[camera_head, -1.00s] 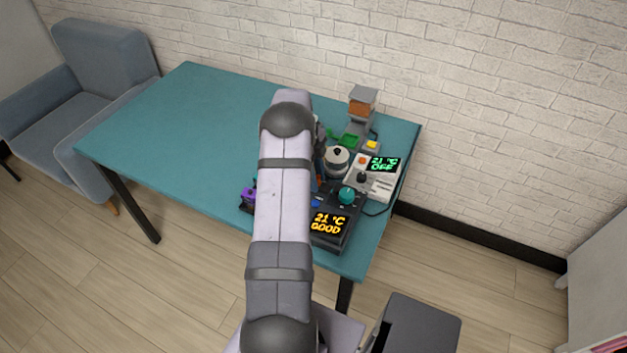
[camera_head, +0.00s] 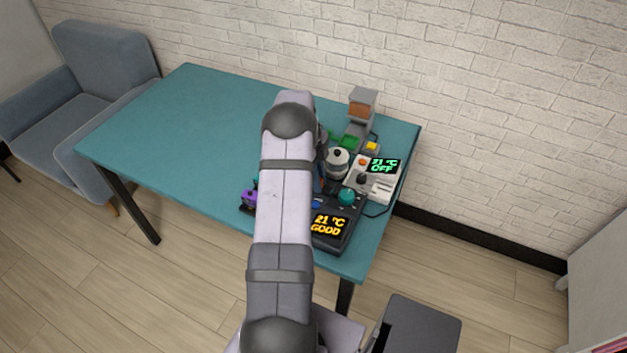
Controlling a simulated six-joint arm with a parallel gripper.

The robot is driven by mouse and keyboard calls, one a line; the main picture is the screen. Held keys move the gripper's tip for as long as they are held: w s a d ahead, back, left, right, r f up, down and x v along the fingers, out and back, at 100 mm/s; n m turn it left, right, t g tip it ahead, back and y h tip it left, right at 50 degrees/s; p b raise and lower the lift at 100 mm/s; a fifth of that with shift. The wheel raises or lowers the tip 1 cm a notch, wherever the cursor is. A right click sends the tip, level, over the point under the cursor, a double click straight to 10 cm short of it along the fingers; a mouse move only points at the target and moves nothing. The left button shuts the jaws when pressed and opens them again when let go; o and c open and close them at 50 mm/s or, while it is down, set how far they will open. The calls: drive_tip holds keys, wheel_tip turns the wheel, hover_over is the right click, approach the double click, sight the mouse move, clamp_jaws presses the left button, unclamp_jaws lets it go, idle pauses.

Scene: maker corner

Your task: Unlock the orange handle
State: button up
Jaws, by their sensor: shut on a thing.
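No orange handle can be made out for certain; my arm hides part of the devices on the table. A black device (camera_head: 345,236) with an orange display reading "21 °C GOOD" stands at the near right of the teal table, partly behind my arm. A white device (camera_head: 383,187) with a green display reading "21 °C OFF" stands right of it and carries a small orange button (camera_head: 362,161). My gripper is hidden behind my own arm, so its jaws and anything in them cannot be seen.
A purple part (camera_head: 249,198) shows left of my arm. The teal table (camera_head: 180,130) is clear on the left.

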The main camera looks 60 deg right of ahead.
drive_tip(key=shift+s, duration=0.95)
drive_tip(key=o, duration=0.6)
drive_tip(key=shift+r, duration=0.1)
drive_tip(key=shift+r+p, duration=2)
drive_tip(key=shift+r, duration=1.4)
